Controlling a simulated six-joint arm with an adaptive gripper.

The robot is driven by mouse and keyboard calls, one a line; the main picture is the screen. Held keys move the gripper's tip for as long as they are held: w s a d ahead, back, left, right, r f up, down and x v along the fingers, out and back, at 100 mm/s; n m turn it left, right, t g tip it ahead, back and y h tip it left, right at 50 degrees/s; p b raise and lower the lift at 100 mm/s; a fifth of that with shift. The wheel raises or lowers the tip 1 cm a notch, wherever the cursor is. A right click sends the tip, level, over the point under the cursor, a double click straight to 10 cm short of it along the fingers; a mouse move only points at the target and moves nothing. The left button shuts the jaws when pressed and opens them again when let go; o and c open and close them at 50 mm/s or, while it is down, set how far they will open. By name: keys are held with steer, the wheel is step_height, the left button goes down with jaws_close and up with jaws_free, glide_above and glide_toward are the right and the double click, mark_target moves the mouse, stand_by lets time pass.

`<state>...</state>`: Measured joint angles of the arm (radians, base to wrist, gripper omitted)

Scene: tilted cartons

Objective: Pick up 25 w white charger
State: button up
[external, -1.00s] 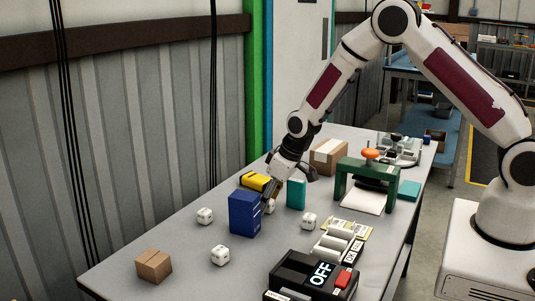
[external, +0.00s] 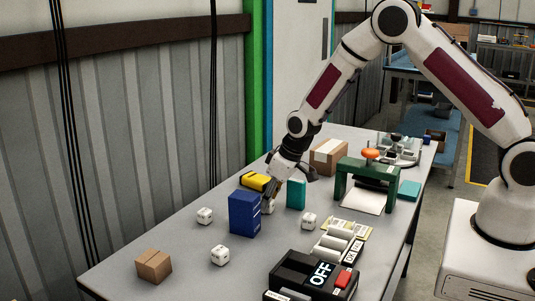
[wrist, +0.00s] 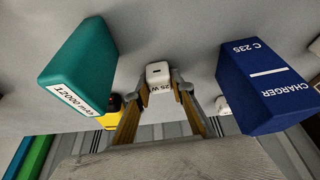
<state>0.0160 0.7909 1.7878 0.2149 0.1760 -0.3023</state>
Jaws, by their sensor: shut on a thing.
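The white charger (wrist: 159,74) is a small white block with a port slot and "25 W" lettering, seen in the wrist view between my fingertips. My gripper (wrist: 160,90) is shut on it, with one finger at each side. In the external view my gripper (external: 270,200) is low over the table, behind the blue box, and the held charger (external: 267,208) is mostly hidden there. I cannot tell whether the charger touches the table.
A blue charger carton (external: 244,214) and a teal carton (external: 296,194) stand close on either side. A yellow item (external: 255,181) lies behind. Other white cubes (external: 205,215), (external: 220,255), (external: 309,220) are on the table. A green stand (external: 352,178) is to the right.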

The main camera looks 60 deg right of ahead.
steer(key=shift+r, duration=0.1)
steer(key=shift+r, duration=4.9)
